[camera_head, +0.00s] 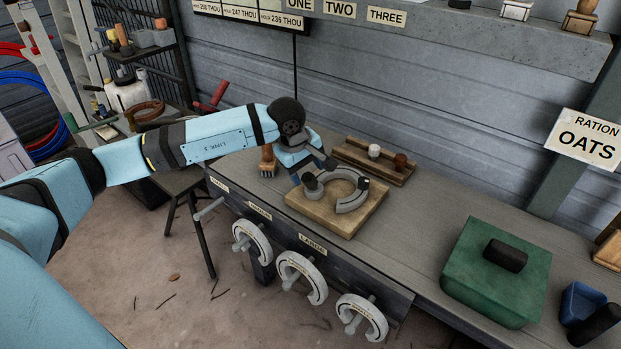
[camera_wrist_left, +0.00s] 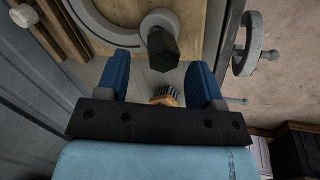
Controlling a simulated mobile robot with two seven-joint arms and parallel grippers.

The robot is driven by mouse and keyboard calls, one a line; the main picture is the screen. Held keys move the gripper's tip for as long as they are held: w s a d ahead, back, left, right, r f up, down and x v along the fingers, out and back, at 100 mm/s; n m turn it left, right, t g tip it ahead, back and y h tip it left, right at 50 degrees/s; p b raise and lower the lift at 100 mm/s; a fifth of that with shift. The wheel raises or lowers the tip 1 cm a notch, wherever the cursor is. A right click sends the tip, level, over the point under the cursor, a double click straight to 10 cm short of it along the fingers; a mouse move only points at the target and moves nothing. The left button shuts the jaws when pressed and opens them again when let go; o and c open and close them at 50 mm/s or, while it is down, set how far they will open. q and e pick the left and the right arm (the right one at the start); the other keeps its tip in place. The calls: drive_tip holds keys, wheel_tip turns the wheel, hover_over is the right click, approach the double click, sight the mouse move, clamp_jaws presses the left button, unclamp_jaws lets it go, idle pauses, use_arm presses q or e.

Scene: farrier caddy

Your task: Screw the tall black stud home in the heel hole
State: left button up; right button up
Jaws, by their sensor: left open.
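A grey horseshoe (camera_head: 350,200) lies on a wooden board (camera_head: 316,216) on the bench. A black stud (camera_head: 312,183) stands at its near left heel; this stud also shows large in the left wrist view (camera_wrist_left: 163,48). Whether its base is seated in the hole cannot be told. My left gripper (camera_head: 312,169) is just beside and above the near stud. In the left wrist view its blue fingers (camera_wrist_left: 158,72) are apart with nothing between them, the stud ahead of the gap. My right gripper is not seen.
A wooden rack (camera_head: 347,155) with a white and a brown knob stands behind the board. A brush (camera_head: 268,160) stands left of it. A green box (camera_head: 497,270) and blue tray (camera_head: 578,305) sit at right.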

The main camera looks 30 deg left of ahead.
use_arm(q)
drive_tip(key=p+v, duration=0.1)
drive_tip(key=v, duration=0.9)
drive_tip(key=shift+s+r, duration=0.3)
drive_tip(key=shift+s, duration=0.05)
drive_tip(key=shift+d, duration=0.1)
